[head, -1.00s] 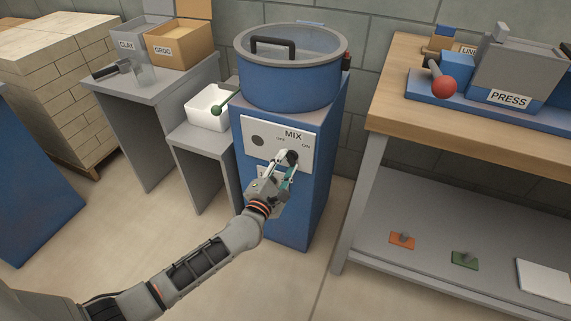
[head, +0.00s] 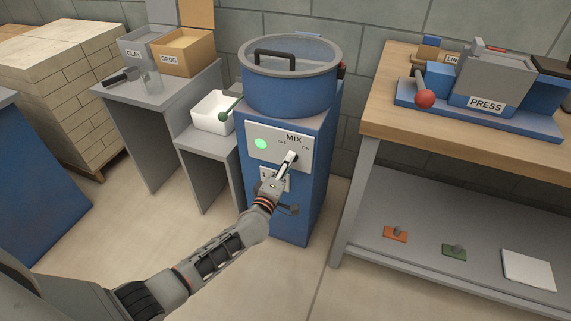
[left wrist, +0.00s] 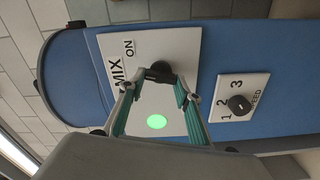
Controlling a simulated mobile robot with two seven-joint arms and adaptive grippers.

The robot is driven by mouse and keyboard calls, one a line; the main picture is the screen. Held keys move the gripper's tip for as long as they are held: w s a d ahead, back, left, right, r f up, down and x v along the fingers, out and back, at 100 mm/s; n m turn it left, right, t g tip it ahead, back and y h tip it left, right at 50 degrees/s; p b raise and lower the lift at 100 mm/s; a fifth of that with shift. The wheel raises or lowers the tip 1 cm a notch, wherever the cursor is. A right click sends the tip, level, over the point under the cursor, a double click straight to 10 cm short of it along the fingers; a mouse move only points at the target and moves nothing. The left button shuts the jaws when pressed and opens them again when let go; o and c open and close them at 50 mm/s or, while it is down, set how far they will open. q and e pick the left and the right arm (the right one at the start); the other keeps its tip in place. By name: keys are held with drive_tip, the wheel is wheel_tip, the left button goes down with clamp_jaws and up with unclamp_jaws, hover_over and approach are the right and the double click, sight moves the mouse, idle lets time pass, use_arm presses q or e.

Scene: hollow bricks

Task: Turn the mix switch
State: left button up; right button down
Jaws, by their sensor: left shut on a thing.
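The mix switch is a dark knob on a white panel (head: 268,146) marked MIX, OFF and ON, on the blue mixer stand (head: 305,200). In the left wrist view the knob (left wrist: 160,70) sits between the fingertips of my left gripper (left wrist: 156,82). In the head view my left gripper (head: 291,160) is shut on the knob near the ON mark, hiding most of it. A round lamp (head: 261,144) on the panel glows green; it also shows in the left wrist view (left wrist: 157,121). My right gripper is not in view.
A speed dial (left wrist: 239,104) with its own plate sits close to the mix panel. A blue mixing drum (head: 291,85) tops the stand. A white tub (head: 211,112) stands on the left. A bench (head: 390,120) with a press (head: 490,85) is on the right.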

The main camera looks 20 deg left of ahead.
use_arm(q)
drive_tip(key=m+p, duration=0.1)
drive_tip(key=m, duration=0.2)
drive_tip(key=shift+r+m, duration=0.15)
drive_tip(key=shift+m, duration=0.25)
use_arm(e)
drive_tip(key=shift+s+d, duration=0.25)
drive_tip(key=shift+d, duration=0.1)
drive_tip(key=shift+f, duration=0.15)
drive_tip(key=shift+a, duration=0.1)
use_arm(q)
drive_tip(key=o, duration=1.1)
drive_tip(key=s, duration=1.2)
drive_tip(key=shift+a, duration=0.15)
